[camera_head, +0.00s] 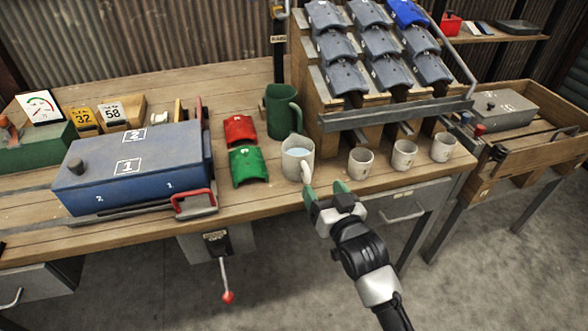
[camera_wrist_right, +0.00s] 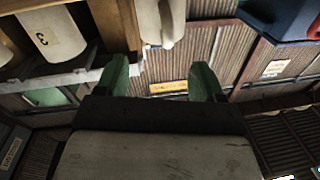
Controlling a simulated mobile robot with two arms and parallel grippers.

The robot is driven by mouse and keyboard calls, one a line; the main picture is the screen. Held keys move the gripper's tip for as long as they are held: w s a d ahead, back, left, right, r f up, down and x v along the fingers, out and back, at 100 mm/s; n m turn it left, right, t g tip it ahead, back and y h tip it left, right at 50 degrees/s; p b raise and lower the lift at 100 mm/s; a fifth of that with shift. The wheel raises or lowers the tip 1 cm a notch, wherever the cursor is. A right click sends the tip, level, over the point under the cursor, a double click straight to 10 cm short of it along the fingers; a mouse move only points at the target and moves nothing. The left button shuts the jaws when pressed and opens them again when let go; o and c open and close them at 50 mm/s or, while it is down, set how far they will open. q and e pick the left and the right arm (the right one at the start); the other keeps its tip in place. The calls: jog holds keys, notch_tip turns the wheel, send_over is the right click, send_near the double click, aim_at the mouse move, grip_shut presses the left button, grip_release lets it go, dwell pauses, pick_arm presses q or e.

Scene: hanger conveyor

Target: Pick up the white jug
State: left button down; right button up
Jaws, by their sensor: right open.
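The white jug (camera_head: 291,160) stands upright on the wooden bench near its front edge, with pale blue liquid inside. Its handle points toward the front and right. It also shows in the right wrist view (camera_wrist_right: 148,20), cut off by the top edge. My right gripper (camera_head: 326,192) is open and empty, with green fingertips apart. It is just in front of and to the right of the jug, close to the handle but not around it. In the right wrist view the gap between the fingers (camera_wrist_right: 162,80) is empty. My left gripper is not in view.
A green jug (camera_head: 279,112) stands right behind the white one. White cups (camera_head: 360,163) line the bench to the right, below a rack of grey pieces (camera_head: 335,47). Red (camera_head: 239,128) and green (camera_head: 248,166) curved pieces and a blue box (camera_head: 135,165) are left.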

aim_at(306, 168)
jog(key=x, duration=0.8)
jog(key=shift+w+a+f+b, duration=0.1)
jog(key=shift+a+b, duration=0.2)
jog(key=shift+b, duration=0.1)
jog(key=shift+w+a, duration=0.1)
jog(key=shift+w, duration=0.1)
jog(key=c, duration=0.3)
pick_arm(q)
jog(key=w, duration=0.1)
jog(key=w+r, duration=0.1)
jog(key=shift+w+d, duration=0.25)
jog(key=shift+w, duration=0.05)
pick_arm(e)
jog(key=shift+s, duration=0.1)
grip_shut()
